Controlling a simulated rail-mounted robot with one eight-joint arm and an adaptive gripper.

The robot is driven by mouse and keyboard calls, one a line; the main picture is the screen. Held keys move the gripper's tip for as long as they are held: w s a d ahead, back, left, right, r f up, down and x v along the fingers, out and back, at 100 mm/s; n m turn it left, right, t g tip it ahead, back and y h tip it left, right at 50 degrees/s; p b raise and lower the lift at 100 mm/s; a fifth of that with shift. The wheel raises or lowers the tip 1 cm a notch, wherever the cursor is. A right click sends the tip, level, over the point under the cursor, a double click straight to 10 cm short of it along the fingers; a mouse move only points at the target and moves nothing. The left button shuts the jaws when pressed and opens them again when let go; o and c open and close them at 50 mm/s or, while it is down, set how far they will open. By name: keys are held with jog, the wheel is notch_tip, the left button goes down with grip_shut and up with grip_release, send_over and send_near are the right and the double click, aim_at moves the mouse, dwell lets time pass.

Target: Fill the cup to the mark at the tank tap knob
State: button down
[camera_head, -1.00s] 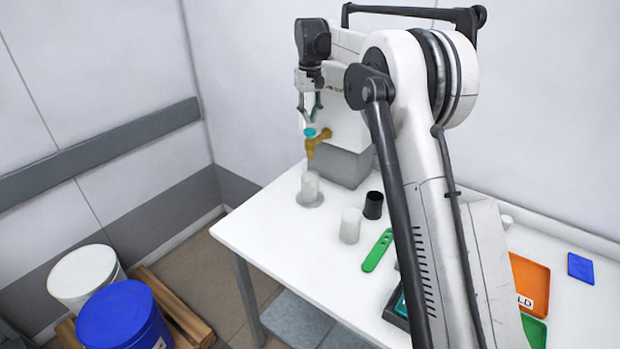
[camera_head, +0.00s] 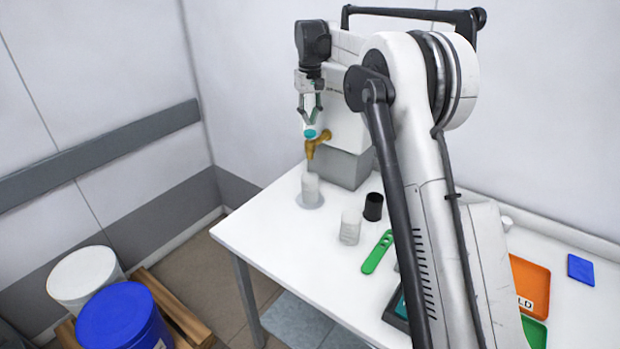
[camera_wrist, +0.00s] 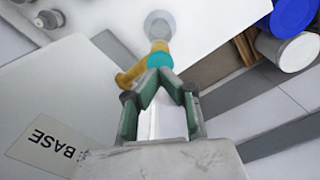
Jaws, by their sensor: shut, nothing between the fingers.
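The brass tank tap (camera_head: 314,146) with its teal knob (camera_head: 310,134) sticks out from the white tank (camera_head: 342,115) on its grey stand. A translucent cup (camera_head: 310,186) stands upright on a grey disc (camera_head: 309,200) under the tap. Its mark and any liquid level cannot be made out. My gripper (camera_head: 311,122) points down just above the knob, fingertips together and empty. In the wrist view, the closed fingertips (camera_wrist: 160,76) sit at the teal knob (camera_wrist: 160,61), with the brass tap (camera_wrist: 131,76) beside it; contact cannot be told. The cup shows beyond the tap (camera_wrist: 158,24).
A second pale cup (camera_head: 350,226), a black cup (camera_head: 373,206) and a green tool (camera_head: 378,251) stand or lie on the white table (camera_head: 285,250). Orange (camera_head: 530,282) and blue (camera_head: 581,268) flat items lie at right.

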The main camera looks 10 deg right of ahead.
aim_at(310, 131)
jog(key=shift+f, duration=0.15)
jog(key=shift+f+b, duration=1)
jog(key=shift+f, duration=0.65)
dwell(6.2)
